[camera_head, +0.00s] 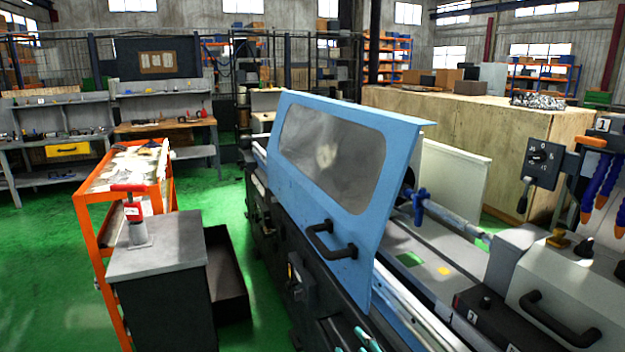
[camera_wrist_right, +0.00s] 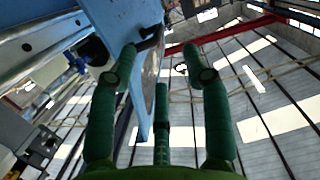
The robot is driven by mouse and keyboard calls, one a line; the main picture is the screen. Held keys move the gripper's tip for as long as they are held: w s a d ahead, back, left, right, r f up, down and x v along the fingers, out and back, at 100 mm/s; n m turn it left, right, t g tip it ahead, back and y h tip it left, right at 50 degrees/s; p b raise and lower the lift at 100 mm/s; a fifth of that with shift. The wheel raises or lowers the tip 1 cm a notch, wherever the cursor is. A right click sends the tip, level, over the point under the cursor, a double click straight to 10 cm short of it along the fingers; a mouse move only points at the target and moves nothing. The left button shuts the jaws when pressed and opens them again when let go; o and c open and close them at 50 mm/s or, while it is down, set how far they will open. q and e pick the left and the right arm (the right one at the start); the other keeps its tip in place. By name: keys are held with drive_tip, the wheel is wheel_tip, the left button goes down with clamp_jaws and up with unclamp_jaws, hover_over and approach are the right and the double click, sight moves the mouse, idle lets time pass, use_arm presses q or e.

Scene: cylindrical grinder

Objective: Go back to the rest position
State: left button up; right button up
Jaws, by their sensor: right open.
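My right gripper (camera_wrist_right: 160,62) is open and its green fingers are spread, with nothing between them. Its fingertips also show at the bottom edge of the head view (camera_head: 365,341), low in front of the grinder and below the door handle. The blue sliding door (camera_head: 345,160) with its window stands on the grinder, and its black handle (camera_head: 331,241) is free in the head view. In the wrist view the blue door (camera_wrist_right: 118,25) and dark handle (camera_wrist_right: 150,42) show beyond the left finger; I cannot tell the exact gap. My left gripper is out of view.
The grinder bed (camera_head: 425,255) is exposed right of the door. A control box (camera_head: 541,160) and blue hoses stand at the right. An orange cart (camera_head: 85,222) and a dark cabinet with a grey top (camera_head: 165,258) stand left. Green floor (camera_head: 50,270) is open farther left.

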drive_tip(key=s+d+f+m+g+h, duration=0.25)
drive_tip(key=s+d+f+g, duration=0.25)
drive_tip(key=s+f, duration=0.45)
drive_tip(key=s+d+f+m+g+h, duration=0.1)
drive_tip(key=s+d+f+g, duration=0.2)
drive_tip(key=s, duration=0.6)
drive_tip(key=s+d+f+g+h, duration=0.2)
drive_tip(key=s+d+f+g, duration=0.15)
drive_tip(key=s, duration=0.55)
wheel_tip(320, 180, down, 23)
drive_tip(key=s+g, duration=0.2)
use_arm(q)
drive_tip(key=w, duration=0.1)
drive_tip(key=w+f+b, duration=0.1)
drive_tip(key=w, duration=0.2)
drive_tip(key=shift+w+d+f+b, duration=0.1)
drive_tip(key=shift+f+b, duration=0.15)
drive_tip(key=shift+b, duration=0.05)
use_arm(e)
drive_tip(key=s+d+f, duration=0.2)
drive_tip(key=s+f, duration=1.3)
drive_tip(key=s, duration=0.1)
drive_tip(key=shift+f+g, duration=0.25)
drive_tip(key=shift+g, duration=0.1)
